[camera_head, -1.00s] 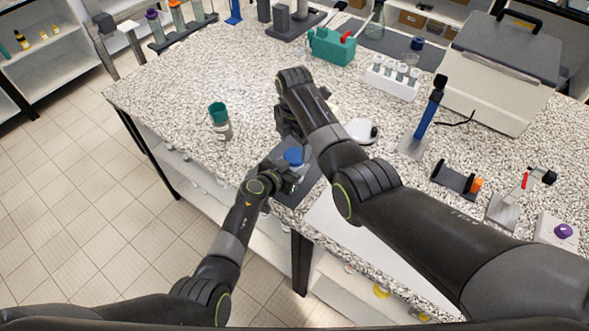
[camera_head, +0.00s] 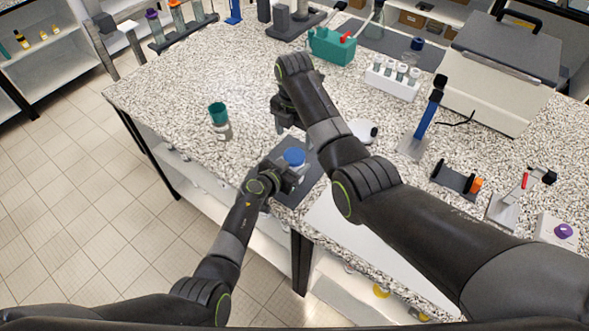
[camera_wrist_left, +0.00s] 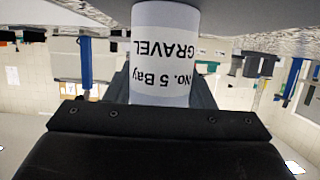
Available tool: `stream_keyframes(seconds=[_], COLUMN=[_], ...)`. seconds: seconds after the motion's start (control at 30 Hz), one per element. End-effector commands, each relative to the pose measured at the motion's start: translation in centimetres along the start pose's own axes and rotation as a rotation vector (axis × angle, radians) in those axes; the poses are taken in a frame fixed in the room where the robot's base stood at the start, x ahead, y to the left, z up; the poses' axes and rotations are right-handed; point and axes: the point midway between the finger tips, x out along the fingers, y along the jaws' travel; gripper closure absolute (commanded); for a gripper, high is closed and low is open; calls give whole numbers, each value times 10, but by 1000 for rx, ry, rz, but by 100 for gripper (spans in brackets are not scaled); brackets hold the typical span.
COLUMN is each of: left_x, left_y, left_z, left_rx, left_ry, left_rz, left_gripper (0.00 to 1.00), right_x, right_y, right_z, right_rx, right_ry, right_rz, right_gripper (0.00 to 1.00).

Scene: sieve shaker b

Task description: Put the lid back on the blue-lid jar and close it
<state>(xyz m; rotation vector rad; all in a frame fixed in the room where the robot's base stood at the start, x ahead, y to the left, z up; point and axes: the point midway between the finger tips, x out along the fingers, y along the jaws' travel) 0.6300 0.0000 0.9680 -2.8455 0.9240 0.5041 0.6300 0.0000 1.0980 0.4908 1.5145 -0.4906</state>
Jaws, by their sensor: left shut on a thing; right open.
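The jar's blue lid (camera_head: 294,156) shows in the head view, on top of the jar at the dark mat (camera_head: 312,177). How tightly it sits cannot be told. My left gripper (camera_head: 286,176) is shut on the jar. In the left wrist view the jar (camera_wrist_left: 165,50) fills the upper middle, its white label reading "No. 5 Bay GRAVEL" upside down, between the fingers. My right gripper (camera_head: 284,124) is open above the table, up and left of the lid and apart from it. Its fingers are partly hidden by its own wrist.
A jar with a green top (camera_head: 218,113) stands to the left. A white round dish (camera_head: 363,130) is right of my right forearm. A white vial rack (camera_head: 392,80), a blue-handled stand (camera_head: 427,120) and a grey box (camera_head: 500,70) stand farther right.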

Motion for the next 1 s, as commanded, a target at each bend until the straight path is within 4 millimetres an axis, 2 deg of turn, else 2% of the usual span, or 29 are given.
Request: stream_keyframes(seconds=[0.17,0.4,0.6,1.0], left_x=[0,0,0,0], left_y=[0,0,0,0], left_z=[0,0,0,0], left_rx=[0,0,0,0], left_ry=[0,0,0,0], left_rz=[0,0,0,0], left_gripper=[100,100,100,100], right_x=[15,53,71,80], right_y=[0,-1,0,0], right_z=[0,0,0,0], right_rx=[1,1,2,2], right_ry=[2,2,1,0], right_rz=[-3,-4,-3,0], right_gripper=[27,27,27,27])
